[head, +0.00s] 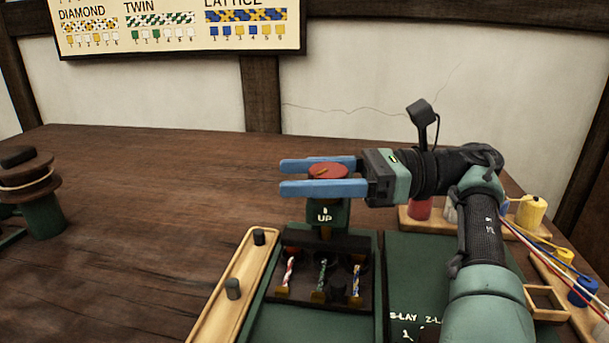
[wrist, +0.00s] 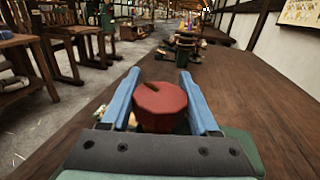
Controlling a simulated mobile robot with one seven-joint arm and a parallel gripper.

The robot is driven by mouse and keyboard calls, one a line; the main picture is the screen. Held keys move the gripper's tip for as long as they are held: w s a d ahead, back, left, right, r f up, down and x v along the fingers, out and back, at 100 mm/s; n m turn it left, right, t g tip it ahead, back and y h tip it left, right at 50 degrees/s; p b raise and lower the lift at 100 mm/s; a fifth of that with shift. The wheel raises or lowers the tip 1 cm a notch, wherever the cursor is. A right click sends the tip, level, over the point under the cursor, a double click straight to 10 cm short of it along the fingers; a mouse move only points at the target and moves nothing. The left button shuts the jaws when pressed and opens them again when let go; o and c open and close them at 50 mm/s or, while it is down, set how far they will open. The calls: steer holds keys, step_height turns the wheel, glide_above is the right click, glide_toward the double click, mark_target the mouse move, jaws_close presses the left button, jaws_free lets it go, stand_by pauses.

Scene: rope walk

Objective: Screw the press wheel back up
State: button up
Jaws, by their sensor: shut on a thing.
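The press wheel (head: 322,171) is a red round knob with a dark mark on its top. It sits above a green press block (head: 325,214) lettered "UP". My gripper (head: 300,176) has blue fingers, one on each side of the wheel, and is shut on it. In the wrist view the red wheel (wrist: 160,101) stands between the two blue fingers (wrist: 160,84). Below the block, a dark holder (head: 320,270) contains short striped rope pieces. The wheel's underside and stem are hidden.
A wooden tray (head: 240,292) with dark pegs lies left of the press. A dark spool on a green stand (head: 42,205) is far left. Yarn spools, including a yellow one (head: 530,210), stand at right. The table between the stand and press is clear.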

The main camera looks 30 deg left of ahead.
steer(key=o, duration=1.4)
steer(key=shift+a, duration=0.1)
steer(key=shift+c, duration=0.2)
step_height(320, 180, up, 10)
steer(key=p, duration=0.4)
